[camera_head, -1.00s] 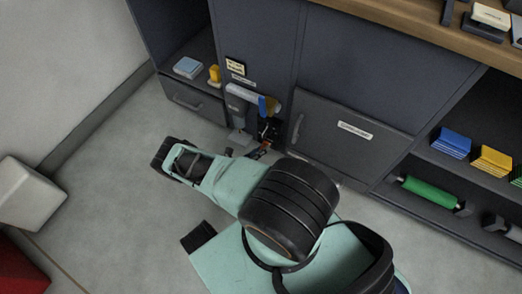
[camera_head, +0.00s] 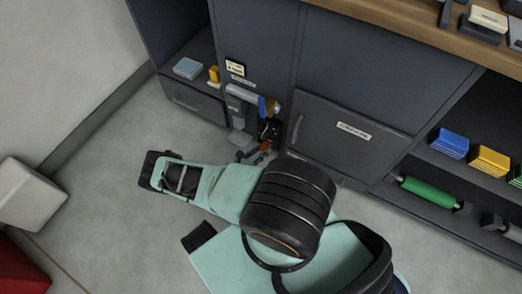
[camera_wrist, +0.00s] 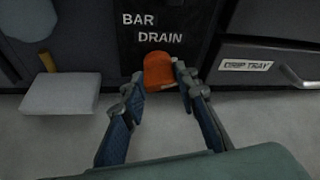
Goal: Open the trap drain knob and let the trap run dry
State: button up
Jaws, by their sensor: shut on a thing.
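An orange-red knob (camera_wrist: 160,70) sits under the white words BAR DRAIN on a dark panel (camera_wrist: 150,18) in the wrist view. My gripper (camera_wrist: 161,80) has one finger on each side of the knob and is shut on it. In the head view the knob (camera_head: 265,147) is a small orange spot low on the cabinet front, with my gripper (camera_head: 259,155) just in front of it, partly hidden by my arm. No liquid is visible.
A pale grey block (camera_wrist: 68,94) is left of the knob, with a yellow piece above it. A drawer labelled DRIP TRAY (camera_wrist: 262,65) is to the right. A pipe (camera_head: 246,95) with a blue and yellow end is above the knob.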

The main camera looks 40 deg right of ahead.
aim_at(262, 138)
jog(key=shift+m+t, duration=0.3)
jog(key=shift+m, duration=0.1)
jog(key=o, duration=1.2)
jog(key=shift+c, duration=0.2)
jog(key=shift+r, duration=0.15)
notch_tip(262, 138, up, 10)
jog(key=shift+f, duration=0.15)
